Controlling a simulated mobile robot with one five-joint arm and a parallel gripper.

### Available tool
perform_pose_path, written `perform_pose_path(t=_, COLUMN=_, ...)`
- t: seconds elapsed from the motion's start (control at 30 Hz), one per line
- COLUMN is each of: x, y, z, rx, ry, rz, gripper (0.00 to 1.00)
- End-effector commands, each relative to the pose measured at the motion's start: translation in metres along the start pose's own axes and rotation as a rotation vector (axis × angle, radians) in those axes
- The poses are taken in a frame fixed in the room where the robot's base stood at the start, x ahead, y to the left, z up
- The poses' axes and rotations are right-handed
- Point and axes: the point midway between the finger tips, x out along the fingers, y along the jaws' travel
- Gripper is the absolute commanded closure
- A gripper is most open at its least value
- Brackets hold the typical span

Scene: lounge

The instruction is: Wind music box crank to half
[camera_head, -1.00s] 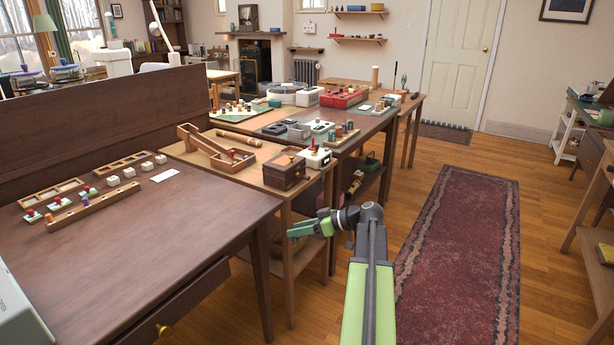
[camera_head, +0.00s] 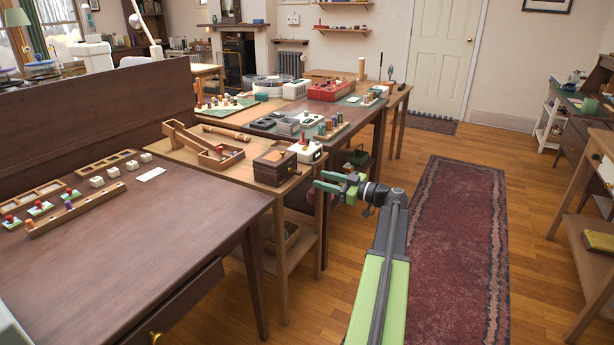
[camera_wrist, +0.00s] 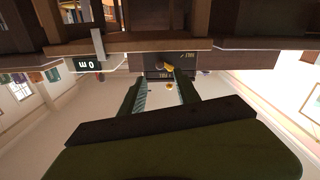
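The music box, seemingly the brown wooden box (camera_head: 275,168), sits at the front right corner of the small wooden table. A small crank shows at its right side (camera_head: 297,172), too small to read its angle. My gripper (camera_head: 322,186) is right of the box and slightly lower in the picture, apart from it, with its green fingers pointing left. In the wrist view my gripper (camera_wrist: 162,92) is open, with nothing between its fingers. Beyond the fingertips a dark box face (camera_wrist: 152,60) shows with a small yellowish knob and unclear pale markings.
A white device with a red lever (camera_head: 306,151) stands close behind the box. A wooden ramp-like tray (camera_head: 205,150) and a roller (camera_head: 226,133) lie on the same table (camera_head: 233,169). A dark desk (camera_head: 130,245) is at left. The floor around the rug (camera_head: 455,250) is clear.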

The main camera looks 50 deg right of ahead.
Motion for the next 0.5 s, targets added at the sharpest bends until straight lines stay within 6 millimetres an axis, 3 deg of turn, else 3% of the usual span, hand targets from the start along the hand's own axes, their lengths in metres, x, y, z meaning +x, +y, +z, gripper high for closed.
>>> perform_pose_path(t=0.1, x=0.03, y=0.001, z=0.0, rx=0.0, ry=0.0, rz=-0.002, gripper=0.61)
perform_pose_path(t=0.23, x=0.054, y=0.001, z=0.0, rx=0.0, ry=0.0, rz=-0.001, gripper=0.61)
perform_pose_path(t=0.5, x=0.072, y=0.001, z=0.0, rx=0.001, ry=-0.001, rz=0.002, gripper=0.61)
